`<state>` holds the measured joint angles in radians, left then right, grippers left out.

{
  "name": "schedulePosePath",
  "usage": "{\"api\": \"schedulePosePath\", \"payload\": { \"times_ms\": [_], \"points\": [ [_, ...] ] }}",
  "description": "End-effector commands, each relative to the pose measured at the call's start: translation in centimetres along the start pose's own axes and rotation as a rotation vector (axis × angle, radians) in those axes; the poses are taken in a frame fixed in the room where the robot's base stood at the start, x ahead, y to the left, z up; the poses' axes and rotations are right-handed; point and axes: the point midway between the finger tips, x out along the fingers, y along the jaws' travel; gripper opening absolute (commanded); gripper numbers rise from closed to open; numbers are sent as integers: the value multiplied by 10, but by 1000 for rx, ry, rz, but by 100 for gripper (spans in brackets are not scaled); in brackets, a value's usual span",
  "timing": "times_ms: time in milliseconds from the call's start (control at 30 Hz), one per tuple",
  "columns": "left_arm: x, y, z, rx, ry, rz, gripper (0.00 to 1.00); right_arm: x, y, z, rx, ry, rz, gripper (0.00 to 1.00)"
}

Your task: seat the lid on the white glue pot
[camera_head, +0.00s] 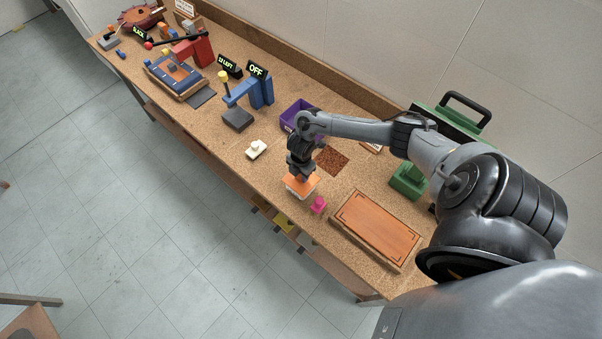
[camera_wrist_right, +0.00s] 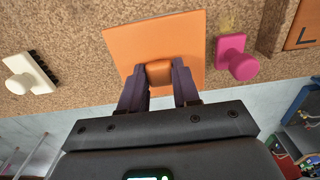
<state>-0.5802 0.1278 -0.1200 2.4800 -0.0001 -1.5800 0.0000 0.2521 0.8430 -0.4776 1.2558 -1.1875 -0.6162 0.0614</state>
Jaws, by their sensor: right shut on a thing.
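The lid is a flat orange square plate (camera_head: 303,186) with an orange knob on top; it fills the middle of the right wrist view (camera_wrist_right: 190,42). My right gripper (camera_head: 300,174) is shut on the knob, with one dark finger on each side in the wrist view (camera_wrist_right: 159,76). A pale white edge, likely the glue pot (camera_head: 292,192), shows just under the plate in the head view. The plate hides the rest of it, and I cannot tell whether the two touch. My left gripper is not in view.
A magenta knobbed block (camera_head: 318,205) stands close right of the lid. A cream block (camera_head: 256,150) lies to the left. A wooden board (camera_head: 376,229) is to the right. A purple bin (camera_head: 297,112) stands behind. The bench's front edge is close.

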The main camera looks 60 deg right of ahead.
Motion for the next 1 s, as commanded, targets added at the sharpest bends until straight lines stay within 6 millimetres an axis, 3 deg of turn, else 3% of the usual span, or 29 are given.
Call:
{"api": "schedulePosePath", "payload": {
  "times_ms": [1000],
  "points": [
    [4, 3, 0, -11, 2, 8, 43, 10, 0, 0, 0, 0, 0, 1]
  ]
}}
